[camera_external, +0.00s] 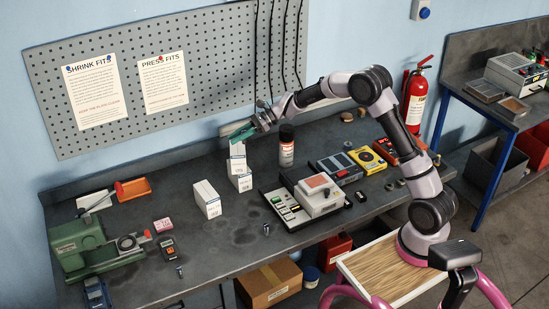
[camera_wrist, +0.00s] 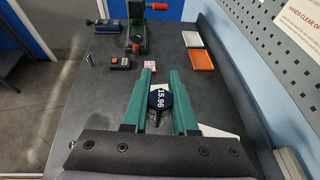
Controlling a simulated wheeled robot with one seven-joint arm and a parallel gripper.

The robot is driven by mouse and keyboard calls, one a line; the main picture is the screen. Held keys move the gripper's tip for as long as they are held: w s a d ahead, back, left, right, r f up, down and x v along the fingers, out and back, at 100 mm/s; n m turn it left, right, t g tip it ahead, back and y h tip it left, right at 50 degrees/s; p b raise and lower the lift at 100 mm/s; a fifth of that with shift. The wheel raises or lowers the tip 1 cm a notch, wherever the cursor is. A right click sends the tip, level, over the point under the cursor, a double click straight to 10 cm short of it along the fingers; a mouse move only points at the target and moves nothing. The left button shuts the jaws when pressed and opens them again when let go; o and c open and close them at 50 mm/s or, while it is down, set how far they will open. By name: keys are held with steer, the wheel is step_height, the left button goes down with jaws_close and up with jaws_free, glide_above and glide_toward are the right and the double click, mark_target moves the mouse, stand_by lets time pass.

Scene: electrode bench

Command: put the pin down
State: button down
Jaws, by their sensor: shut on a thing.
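My gripper (camera_wrist: 160,78) has two green fingers. They are shut on a pin (camera_wrist: 160,100), which I see end-on as a dark round cap marked 15.96. The rest of the pin is hidden below the cap. In the external view my gripper (camera_external: 243,132) is above the back of the bench, close over the white boxes (camera_external: 238,168). The held pin cannot be made out there. Another small metal pin (camera_external: 180,271) stands on the bench (camera_external: 225,240) near its front edge; it also shows in the wrist view (camera_wrist: 89,60).
A separate white box (camera_external: 207,199) stands left of the others. A green press (camera_external: 85,244), a pink block (camera_external: 163,225), a black-and-orange meter (camera_external: 167,249) and an orange tray (camera_external: 134,189) are at the left. A balance-like instrument (camera_external: 318,196) is at the right. The bench's middle is mostly clear.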

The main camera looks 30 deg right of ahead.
steer(key=w+d+m+t+h, duration=0.1)
steer(key=w+d+t, duration=0.1)
steer(key=w+d, duration=0.35)
steer(key=w+d+m+t, duration=0.1)
steer(key=w+d+m, duration=0.1)
steer(key=d, duration=0.7)
steer(key=w+d+m+t+h, duration=0.1)
steer(key=w+d+t, duration=0.1)
steer(key=w+d, duration=0.35)
steer(key=m+t+h, duration=0.2)
steer(key=m+t, duration=0.1)
steer(key=m, duration=0.1)
glide_above(307, 150)
step_height(307, 150, down, 28)
steer(key=shift+f, duration=0.1)
steer(key=c, duration=0.7)
jaws_free()
steer(key=shift+f, duration=0.1)
